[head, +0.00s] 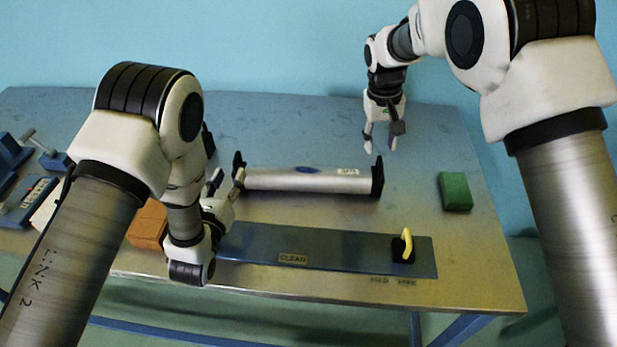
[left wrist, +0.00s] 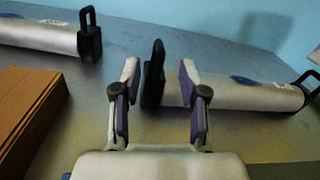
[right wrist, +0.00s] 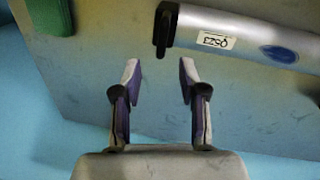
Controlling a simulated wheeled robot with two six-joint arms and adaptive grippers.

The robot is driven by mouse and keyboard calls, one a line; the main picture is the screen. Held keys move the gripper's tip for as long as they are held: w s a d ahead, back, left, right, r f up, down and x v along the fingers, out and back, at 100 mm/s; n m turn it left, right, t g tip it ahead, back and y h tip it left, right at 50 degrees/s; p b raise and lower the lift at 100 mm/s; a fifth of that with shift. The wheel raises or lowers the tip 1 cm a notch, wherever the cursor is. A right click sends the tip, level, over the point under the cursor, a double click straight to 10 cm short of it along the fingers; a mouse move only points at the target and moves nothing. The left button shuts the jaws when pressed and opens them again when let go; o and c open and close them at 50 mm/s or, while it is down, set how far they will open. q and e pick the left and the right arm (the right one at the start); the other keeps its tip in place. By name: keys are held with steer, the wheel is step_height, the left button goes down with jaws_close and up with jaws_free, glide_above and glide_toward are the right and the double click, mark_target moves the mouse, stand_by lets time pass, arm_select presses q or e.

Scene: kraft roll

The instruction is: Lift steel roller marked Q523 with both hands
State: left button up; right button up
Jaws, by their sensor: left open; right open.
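The steel roller marked Q523 (head: 308,180) lies on the table, a silver cylinder with a blue oval and black upright end handles. Its white label (right wrist: 215,40) reads Q523 upside down in the right wrist view. My left gripper (head: 227,182) is open at the roller's left end. In the left wrist view, the black left handle (left wrist: 153,78) appears between the fingertips; I cannot tell whether they touch it. My right gripper (head: 380,146) is open and points down, just beyond the right handle (head: 377,178). In the right wrist view nothing is between its fingers.
A second silver roller (left wrist: 40,36) shows in the left wrist view. A brown box (head: 148,226) stands partly behind my left arm. A blue board marked CLEAN (head: 340,252) with a yellow-handled tool (head: 407,245) lies in front. A green block (head: 455,191) sits at right.

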mark_target(234, 164)
arm_select(q)
steer(key=w, duration=0.4)
steer(key=shift+d+r, duration=0.15)
steer(key=shift+d, duration=0.2)
arm_select(e)
steer(key=f, duration=0.4)
steer(key=shift+s+d, duration=0.1)
steer(key=shift+s, duration=0.1)
arm_select(q)
steer(key=shift+w+d, duration=0.15)
steer(key=shift+w, duration=0.45)
arm_select(e)
steer(key=shift+w+d+f, duration=0.1)
steer(key=shift+w+f, duration=0.05)
steer(key=shift+f, duration=0.45)
arm_select(q)
steer(key=shift+c, duration=0.4)
arm_select(e)
steer(key=shift+r, duration=0.1)
steer(key=shift+c, duration=0.3)
arm_select(q)
steer(key=shift+s, duration=0.1)
jaws_close()
arm_select(e)
jaws_close()
arm_select(q)
steer(key=shift+r, duration=0.1)
arm_select(e)
steer(key=shift+r, duration=0.1)
